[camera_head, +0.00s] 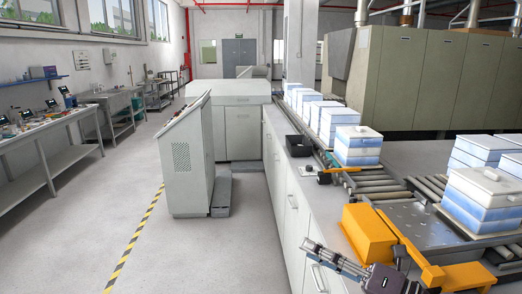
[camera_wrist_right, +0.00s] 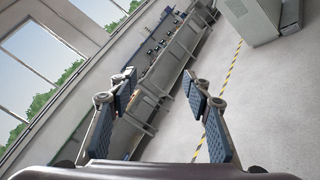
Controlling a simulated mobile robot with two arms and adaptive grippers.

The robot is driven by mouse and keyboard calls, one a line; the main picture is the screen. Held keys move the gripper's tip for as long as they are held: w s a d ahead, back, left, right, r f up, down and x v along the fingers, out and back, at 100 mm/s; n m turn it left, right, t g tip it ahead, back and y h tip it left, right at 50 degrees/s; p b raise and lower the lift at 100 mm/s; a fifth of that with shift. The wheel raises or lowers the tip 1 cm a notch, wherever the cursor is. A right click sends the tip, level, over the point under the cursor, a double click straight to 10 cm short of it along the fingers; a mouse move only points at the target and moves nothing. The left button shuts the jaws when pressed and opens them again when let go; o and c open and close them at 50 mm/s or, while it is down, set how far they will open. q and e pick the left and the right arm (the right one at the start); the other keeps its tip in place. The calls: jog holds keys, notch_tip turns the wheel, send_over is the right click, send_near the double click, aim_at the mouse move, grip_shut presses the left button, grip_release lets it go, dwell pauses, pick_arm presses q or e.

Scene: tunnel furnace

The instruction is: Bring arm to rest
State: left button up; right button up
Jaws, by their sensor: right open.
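My right gripper (camera_head: 314,262) is at the bottom of the head view, in front of the long grey cabinet (camera_head: 280,185) beside the conveyor. Its jaws are spread and nothing is between them. In the right wrist view the same gripper (camera_wrist_right: 160,88) shows two padded fingers apart, with the floor and the left-hand workbench (camera_wrist_right: 165,65) beyond. The wrist looks away from the conveyor. My left gripper and left arm are not in view.
Blue-and-white boxes (camera_head: 358,147) stand along the roller conveyor (camera_head: 375,185). An orange housing (camera_head: 369,234) lies close to my right gripper. A grey control console (camera_head: 185,160) stands left of the cabinet. The floor (camera_head: 200,255) with its yellow-black stripe (camera_head: 137,232) is clear.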

jog(key=d+m+t+h, duration=0.9)
jog(key=m+h, duration=0.2)
jog(key=m, duration=0.8)
jog(key=s+d+f+m+g+h, duration=0.3)
jog(key=f+m, duration=0.2)
jog(key=f, duration=0.3)
jog(key=s+d+f+m+g+h, duration=0.2)
jog(key=d+f+m+g+h, duration=0.1)
jog(key=f+m, duration=0.3)
jog(key=s+a+f+m+g+y, duration=0.1)
jog(key=s+a+f+g, duration=0.1)
jog(key=s+f+g, duration=0.35)
jog(key=s+a+f+m+g+y, duration=0.1)
jog(key=s+a+f+m+g, duration=0.1)
jog(key=s+f, duration=0.65)
jog(key=s+a+f+m+g+y, duration=0.1)
jog(key=s+a+f+g, duration=0.25)
jog(key=s, duration=0.75)
notch_tip(320, 180, down, 24)
jog(key=g, duration=0.1)
jog(key=s+d+f, duration=0.2)
jog(key=s+f, duration=0.6)
jog(key=s, duration=0.1)
jog(key=s+d+f+g, duration=0.1)
jog(key=s+d+f, duration=0.1)
jog(key=s+f, duration=0.7)
jog(key=shift+f+n, duration=0.3)
